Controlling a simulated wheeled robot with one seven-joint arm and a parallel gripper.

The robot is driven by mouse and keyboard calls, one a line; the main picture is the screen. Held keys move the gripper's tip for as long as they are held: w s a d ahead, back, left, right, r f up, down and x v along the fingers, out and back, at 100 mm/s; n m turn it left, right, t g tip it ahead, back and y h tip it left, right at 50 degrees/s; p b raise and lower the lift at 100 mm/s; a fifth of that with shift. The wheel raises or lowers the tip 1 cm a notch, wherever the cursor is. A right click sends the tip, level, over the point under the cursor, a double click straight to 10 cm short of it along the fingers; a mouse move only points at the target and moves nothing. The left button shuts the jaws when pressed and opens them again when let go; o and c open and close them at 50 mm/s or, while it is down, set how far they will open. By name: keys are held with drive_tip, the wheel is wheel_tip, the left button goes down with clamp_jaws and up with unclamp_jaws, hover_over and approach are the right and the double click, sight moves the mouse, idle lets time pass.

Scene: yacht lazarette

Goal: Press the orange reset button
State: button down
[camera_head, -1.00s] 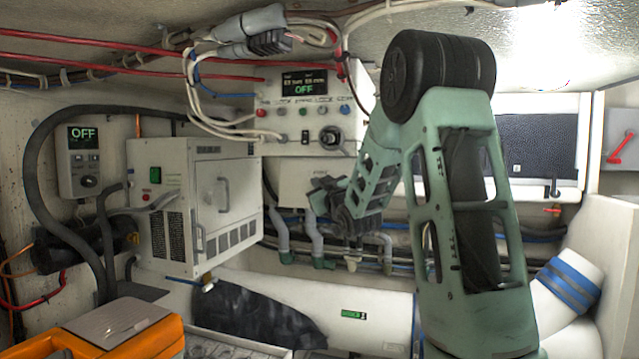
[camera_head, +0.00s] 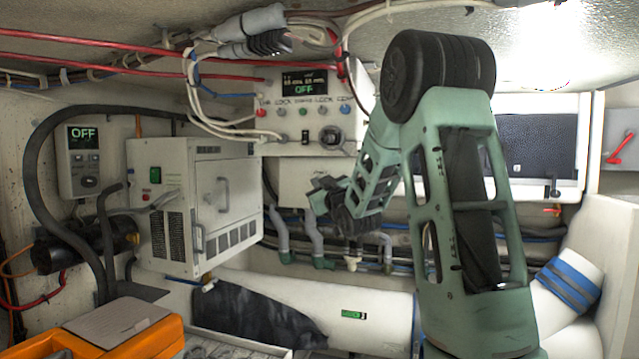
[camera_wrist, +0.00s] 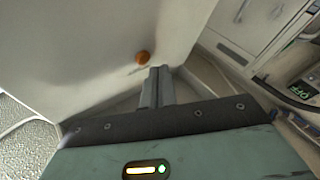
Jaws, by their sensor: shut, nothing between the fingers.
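The orange button (camera_wrist: 142,57) is a small round knob on a plain white surface in the wrist view. It is just ahead and slightly left of the fingertips of my gripper (camera_wrist: 159,72). The two dark fingers are together with nothing between them. The tips look apart from the button, though the exact distance is hard to judge. In the head view my gripper (camera_head: 318,193) points left, between the white cabinet and my upper arm. I cannot make out the orange button in the head view.
A white control panel (camera_head: 333,148) with coloured buttons, a knob and an OFF display is above my gripper. A white cabinet (camera_head: 203,225) with a handle stands to the left. An OFF controller (camera_head: 80,160) hangs further left. Pipes (camera_head: 316,240) run below my gripper.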

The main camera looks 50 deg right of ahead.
drive_tip(key=shift+d, duration=0.1)
drive_tip(key=shift+w+d+b, duration=0.15)
drive_tip(key=shift+d+b, duration=0.15)
drive_tip(key=shift+b, duration=0.1)
drive_tip(key=shift+w+d+b, duration=0.2)
drive_tip(key=shift+d+b, duration=0.2)
drive_tip(key=shift+d, duration=0.1)
idle(0.9)
drive_tip(key=shift+a, duration=0.1)
drive_tip(key=shift+s+a+b, duration=0.35)
drive_tip(key=shift+a+b, duration=0.25)
drive_tip(key=shift+a, duration=0.2)
